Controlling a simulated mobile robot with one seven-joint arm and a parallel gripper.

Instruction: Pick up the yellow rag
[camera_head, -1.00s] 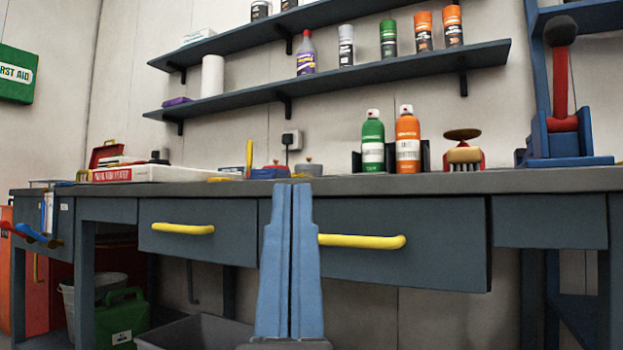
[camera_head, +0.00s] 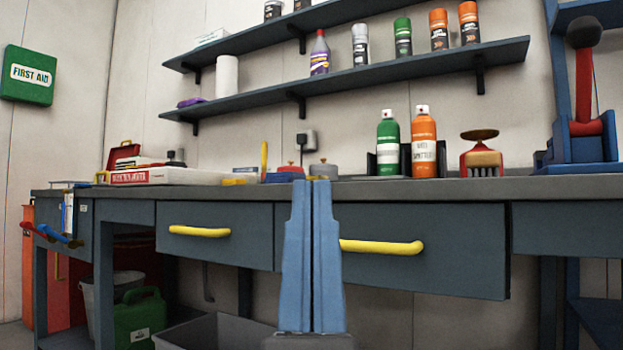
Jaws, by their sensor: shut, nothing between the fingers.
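No yellow rag can be made out for certain. A small flat yellow item (camera_head: 239,180) lies on the workbench top (camera_head: 440,188) left of centre; it is too small to tell whether it is cloth. My gripper (camera_head: 319,180) points upward in front of the bench, its two blue fingers together and empty. Its tips overlap the bench's front edge in the picture, to the right of the yellow item. The fingers hide part of the drawer front behind them.
Two yellow-handled drawers (camera_head: 220,246) (camera_head: 440,262) are under the bench top. A green spray can (camera_head: 388,145), an orange one (camera_head: 424,150) and a brush (camera_head: 481,160) stand at right. A grey bin (camera_head: 200,328) is below. Shelves (camera_head: 400,72) hang above.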

